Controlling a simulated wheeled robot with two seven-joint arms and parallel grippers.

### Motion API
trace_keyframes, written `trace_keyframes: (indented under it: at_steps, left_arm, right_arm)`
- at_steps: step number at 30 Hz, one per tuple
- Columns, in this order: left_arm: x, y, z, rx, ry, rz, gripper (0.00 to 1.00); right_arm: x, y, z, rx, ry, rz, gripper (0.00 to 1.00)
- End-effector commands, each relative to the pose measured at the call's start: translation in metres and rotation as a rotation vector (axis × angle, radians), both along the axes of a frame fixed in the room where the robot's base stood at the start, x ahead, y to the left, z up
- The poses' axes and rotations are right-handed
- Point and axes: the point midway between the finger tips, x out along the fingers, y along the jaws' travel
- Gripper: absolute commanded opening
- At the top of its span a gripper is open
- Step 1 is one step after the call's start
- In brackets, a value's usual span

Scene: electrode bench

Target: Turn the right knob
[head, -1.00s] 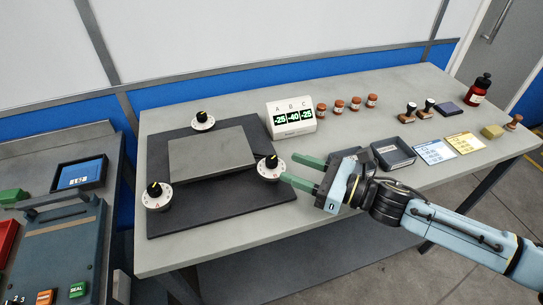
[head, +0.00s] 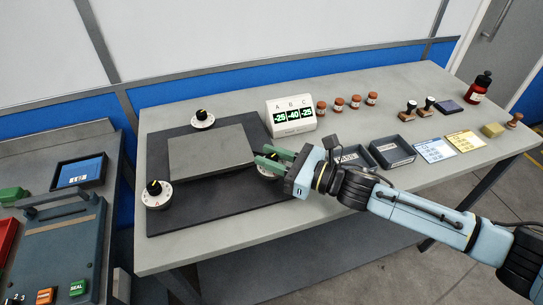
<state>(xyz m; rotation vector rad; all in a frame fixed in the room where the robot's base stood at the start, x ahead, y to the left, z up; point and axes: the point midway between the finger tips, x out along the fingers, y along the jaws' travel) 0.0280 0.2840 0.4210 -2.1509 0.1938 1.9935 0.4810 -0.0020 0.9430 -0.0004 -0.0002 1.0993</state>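The right knob (head: 267,171) is a white dial with a black grip at the right edge of the dark base plate (head: 210,205). It is partly hidden behind my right gripper (head: 266,158). The gripper's green fingers are apart and reach to the knob's black grip, one on the far side and one on the near side; I cannot tell whether they touch it. Two similar knobs stand on the plate: one at the back (head: 202,120) and one at the front left (head: 157,195). The display (head: 291,117) reads A -25, B -40, C -25. My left gripper is not in view.
A raised grey slab (head: 210,150) lies between the knobs. Several small brown jars (head: 355,102) stand right of the display. Two dark trays (head: 393,151), cards (head: 434,151) and stamps sit farther right. The bench's front strip is clear.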

Motion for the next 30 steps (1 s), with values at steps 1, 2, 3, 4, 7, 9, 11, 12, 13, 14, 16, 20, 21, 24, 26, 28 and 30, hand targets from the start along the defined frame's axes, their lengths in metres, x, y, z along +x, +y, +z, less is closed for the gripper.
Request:
trace_keyframes:
  at_steps: [1,2,3,4,7,9,11,12,13,14,16,20,21,24,26,28,30]
  left_arm:
    - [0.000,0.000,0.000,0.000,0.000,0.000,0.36]
    - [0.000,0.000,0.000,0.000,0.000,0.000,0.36]
    - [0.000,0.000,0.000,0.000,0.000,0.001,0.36]
    - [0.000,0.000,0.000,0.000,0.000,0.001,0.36]
    - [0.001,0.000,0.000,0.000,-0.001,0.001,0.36]
    - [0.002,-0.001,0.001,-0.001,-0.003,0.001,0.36]
    - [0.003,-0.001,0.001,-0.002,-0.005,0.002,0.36]
    - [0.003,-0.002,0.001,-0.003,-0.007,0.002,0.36]
    - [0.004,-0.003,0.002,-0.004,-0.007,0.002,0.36]
    - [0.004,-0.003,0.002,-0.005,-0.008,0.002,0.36]
    - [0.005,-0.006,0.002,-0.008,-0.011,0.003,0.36]
    - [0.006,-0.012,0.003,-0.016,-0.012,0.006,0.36]
    - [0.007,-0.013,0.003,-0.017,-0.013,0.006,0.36]
    - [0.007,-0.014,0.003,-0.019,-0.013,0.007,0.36]
    - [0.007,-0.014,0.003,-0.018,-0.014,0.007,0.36]
    - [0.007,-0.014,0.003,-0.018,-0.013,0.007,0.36]
    - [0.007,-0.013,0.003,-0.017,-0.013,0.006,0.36]
  right_arm:
    - [0.000,0.000,0.000,0.000,0.000,0.000,0.08]
    - [0.000,0.000,0.000,0.000,0.000,0.000,0.04]
    - [0.000,0.000,0.000,0.000,0.000,0.000,0.02]
    - [0.000,0.000,0.000,0.000,0.001,0.000,0.02]
    - [-0.001,0.000,0.000,0.002,0.001,-0.007,0.02]
    - [-0.001,0.000,-0.001,0.003,0.003,-0.021,0.02]
    - [-0.001,0.001,-0.001,0.003,0.003,-0.039,0.02]
    - [-0.002,0.000,-0.001,0.004,0.005,-0.056,0.02]
    - [-0.002,0.001,-0.001,0.003,0.004,-0.070,0.02]
    - [-0.002,0.000,-0.001,0.004,0.006,-0.087,0.02]
    - [-0.002,0.001,-0.001,0.005,0.006,-0.127,0.02]
    - [-0.002,0.001,-0.001,0.005,0.006,-0.218,0.02]
    - [-0.002,0.001,-0.001,0.005,0.008,-0.247,0.02]
    - [-0.002,0.001,-0.001,0.004,0.006,-0.315,0.02]
    - [-0.002,0.001,-0.001,0.005,0.007,-0.353,0.02]
    - [-0.001,0.000,-0.001,0.003,0.004,-0.394,0.02]
    - [-0.001,0.000,-0.001,0.003,0.005,-0.430,0.02]
